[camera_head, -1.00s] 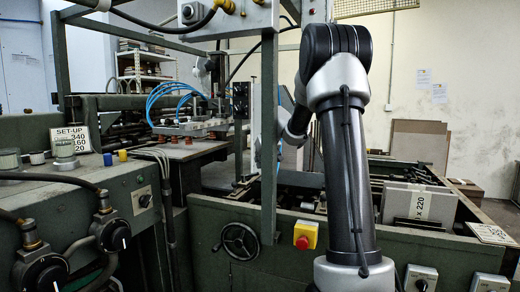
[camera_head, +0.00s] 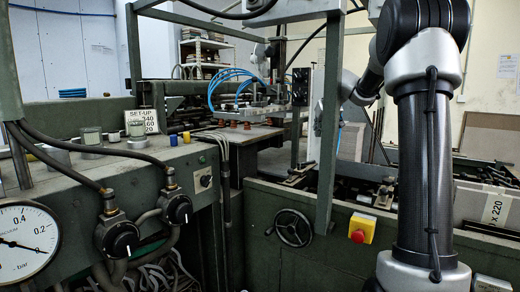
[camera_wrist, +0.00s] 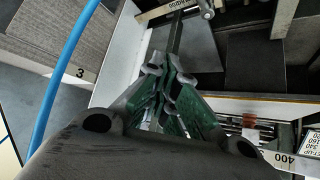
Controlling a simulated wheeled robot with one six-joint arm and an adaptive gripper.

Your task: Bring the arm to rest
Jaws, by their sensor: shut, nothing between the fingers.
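My gripper (camera_wrist: 165,95) shows in the wrist view, its green-sided fingers together and nothing between them. It hangs over the feeder, above a white-edged opening with a dark plate (camera_wrist: 250,62). In the head view my arm (camera_head: 425,150) stands upright at the right, bent at its top, with the forearm reaching back behind it. The gripper itself cannot be made out there.
A green post (camera_head: 330,120) stands left of my arm. A red stop button on a yellow box (camera_head: 361,228) and a handwheel (camera_head: 293,228) are on the front panel. A blue hose (camera_wrist: 65,75) and grey boards (camera_wrist: 60,35) lie left in the wrist view.

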